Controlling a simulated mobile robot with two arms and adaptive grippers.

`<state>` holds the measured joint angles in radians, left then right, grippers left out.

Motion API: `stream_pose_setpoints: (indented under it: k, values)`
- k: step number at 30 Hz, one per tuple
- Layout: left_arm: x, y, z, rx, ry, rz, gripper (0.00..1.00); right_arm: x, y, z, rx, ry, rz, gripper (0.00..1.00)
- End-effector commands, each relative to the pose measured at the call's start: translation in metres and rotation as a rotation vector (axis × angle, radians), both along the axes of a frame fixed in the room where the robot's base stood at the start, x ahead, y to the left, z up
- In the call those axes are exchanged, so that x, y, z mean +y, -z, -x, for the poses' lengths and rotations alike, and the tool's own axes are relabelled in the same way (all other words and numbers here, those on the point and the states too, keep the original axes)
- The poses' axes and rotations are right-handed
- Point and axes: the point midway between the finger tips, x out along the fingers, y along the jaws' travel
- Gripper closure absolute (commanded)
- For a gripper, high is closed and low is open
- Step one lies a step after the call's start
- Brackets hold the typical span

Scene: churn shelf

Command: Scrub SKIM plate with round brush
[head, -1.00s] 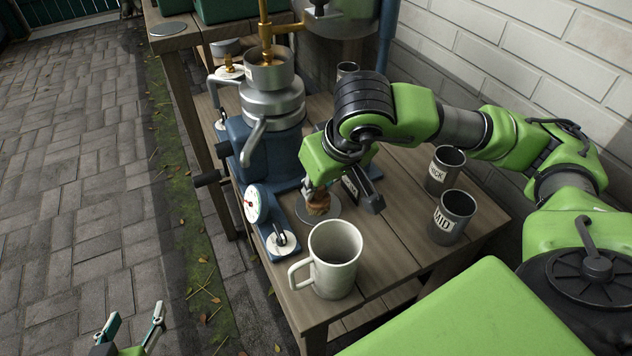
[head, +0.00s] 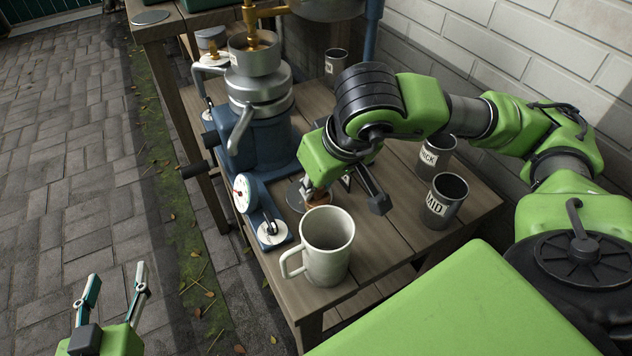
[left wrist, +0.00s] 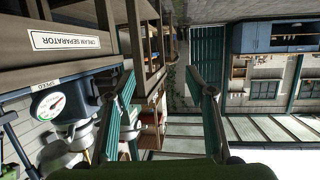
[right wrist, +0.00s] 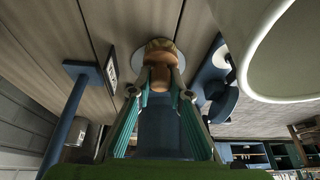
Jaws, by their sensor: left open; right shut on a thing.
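My right gripper (head: 316,190) is shut on the round brush (head: 317,199), which has a wooden handle and brown bristles. In the right wrist view the brush (right wrist: 160,50) points away from the fingers. It overlaps a round pale plate (right wrist: 122,52); whether the bristles touch it is unclear. In the head view this grey plate (head: 293,194) lies on the table, partly hidden by brush and gripper. A small label (right wrist: 111,72) beside it is not readable, so I cannot confirm SKIM. My left gripper (head: 116,279) is open and empty, out over the paving.
A white mug (head: 327,258) stands just in front of the brush. The blue separator (head: 258,140) with its gauge (head: 242,193) stands left of the plate. Dark cups marked MID (head: 444,200) and another (head: 434,158) stand right on the wooden table (head: 400,225).

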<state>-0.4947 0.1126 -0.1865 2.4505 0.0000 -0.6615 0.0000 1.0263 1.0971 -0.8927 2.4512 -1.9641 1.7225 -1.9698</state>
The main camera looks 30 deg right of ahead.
Motion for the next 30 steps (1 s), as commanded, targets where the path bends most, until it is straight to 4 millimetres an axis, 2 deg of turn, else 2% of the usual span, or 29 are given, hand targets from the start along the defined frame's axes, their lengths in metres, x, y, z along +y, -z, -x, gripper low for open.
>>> stream_pose_setpoints:
  k: [12,20,30]
  values:
    - [-0.008,-0.033,-0.011,-0.161,0.011,0.040,0.50,0.000,0.003,-0.001,-0.002,0.000,0.000,1.00]
    - [-0.009,-0.043,-0.012,-0.204,0.014,0.051,0.50,0.000,0.003,-0.001,-0.001,0.000,0.000,1.00]
    - [-0.014,-0.070,-0.015,-0.331,0.021,0.084,0.50,-0.001,0.003,-0.015,0.001,0.001,0.000,1.00]
